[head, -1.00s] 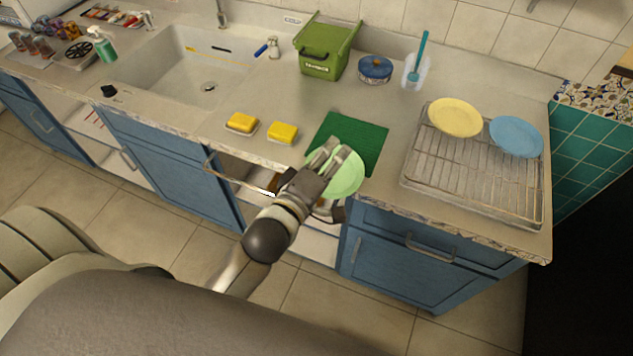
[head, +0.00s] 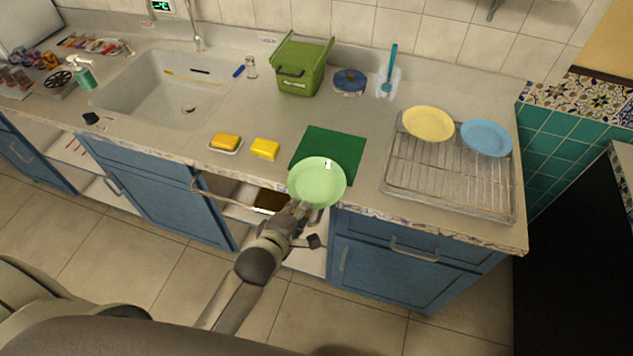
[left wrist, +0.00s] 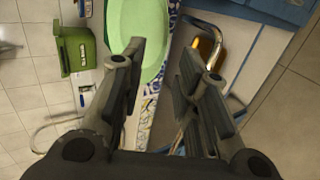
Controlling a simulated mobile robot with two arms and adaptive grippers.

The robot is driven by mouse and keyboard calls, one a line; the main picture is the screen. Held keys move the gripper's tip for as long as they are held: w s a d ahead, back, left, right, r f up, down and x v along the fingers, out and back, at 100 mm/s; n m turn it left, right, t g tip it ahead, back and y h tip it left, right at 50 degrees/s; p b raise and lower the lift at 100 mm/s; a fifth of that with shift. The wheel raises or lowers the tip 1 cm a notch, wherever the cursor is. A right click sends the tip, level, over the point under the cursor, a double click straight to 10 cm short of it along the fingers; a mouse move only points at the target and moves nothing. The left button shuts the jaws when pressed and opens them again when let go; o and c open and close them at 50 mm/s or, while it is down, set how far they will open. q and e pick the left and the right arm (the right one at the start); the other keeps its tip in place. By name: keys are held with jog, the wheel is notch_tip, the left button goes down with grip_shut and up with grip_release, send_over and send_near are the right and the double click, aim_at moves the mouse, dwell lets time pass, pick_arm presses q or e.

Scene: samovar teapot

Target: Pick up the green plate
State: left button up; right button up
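The green plate (head: 317,183) lies at the front edge of the counter, partly over the dark green mat (head: 338,139), and seems to overhang the edge. My left gripper (head: 300,209) is at the plate's near rim, in front of the counter edge. In the left wrist view the plate (left wrist: 137,30) shows ahead, partly behind one finger. The fingers of my left gripper (left wrist: 165,70) are apart, with the plate's rim and counter edge showing through the gap. I cannot tell whether a finger touches the plate. My right gripper is not in view.
A wire rack (head: 450,182) with a yellow plate (head: 428,123) and a blue plate (head: 486,138) stands right. Two yellow sponges (head: 265,149) (head: 226,141) lie left of the mat. An open drawer (head: 235,192) is below the counter edge. A green bin (head: 300,78) stands behind.

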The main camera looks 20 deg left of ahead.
pick_arm(q)
jog(key=x, duration=0.3)
jog(key=shift+w+f+p, duration=0.25)
jog(key=shift+f+p, duration=0.05)
grip_shut()
